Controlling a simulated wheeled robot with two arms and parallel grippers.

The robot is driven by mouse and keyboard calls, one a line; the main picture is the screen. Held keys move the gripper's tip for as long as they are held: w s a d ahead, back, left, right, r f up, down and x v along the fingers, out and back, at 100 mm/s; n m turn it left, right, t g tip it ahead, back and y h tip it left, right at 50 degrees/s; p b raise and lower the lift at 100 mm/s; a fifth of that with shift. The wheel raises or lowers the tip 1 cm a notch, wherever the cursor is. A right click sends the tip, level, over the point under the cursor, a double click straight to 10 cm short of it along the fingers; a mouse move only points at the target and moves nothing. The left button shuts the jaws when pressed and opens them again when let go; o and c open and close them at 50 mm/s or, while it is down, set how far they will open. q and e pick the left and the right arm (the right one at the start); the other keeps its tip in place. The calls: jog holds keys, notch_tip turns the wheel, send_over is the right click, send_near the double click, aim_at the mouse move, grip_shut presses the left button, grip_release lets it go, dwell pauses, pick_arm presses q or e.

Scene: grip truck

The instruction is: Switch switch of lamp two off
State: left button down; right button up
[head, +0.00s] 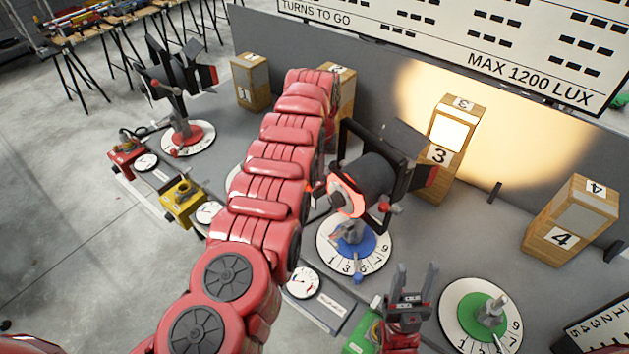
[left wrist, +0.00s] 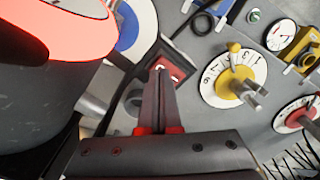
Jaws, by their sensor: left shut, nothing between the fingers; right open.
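My left arm reaches across the head view and hides its own gripper there. The yellow switch box (head: 183,203) stands left of my left arm and also shows in the left wrist view (left wrist: 303,52). The yellow dial (left wrist: 215,88) is in the left wrist view. My left arm mostly hides it in the head view. No label shows which switch belongs to lamp two. My right gripper (head: 410,283) is open and empty near the green switch box (head: 364,335).
The lamp over the blue dial (head: 356,246) is lit and shines near box three (head: 440,155). Another lamp (head: 172,88) stands on the red dial, by a red switch box (head: 124,150). A grey wall backs the table. The green dial (head: 465,302) is at the right.

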aim_at(319, 183)
pick_arm(q)
jog(key=shift+f+b, duration=0.5)
jog(key=shift+f, duration=0.45)
dwell(0.3)
jog(key=shift+r, duration=3.55)
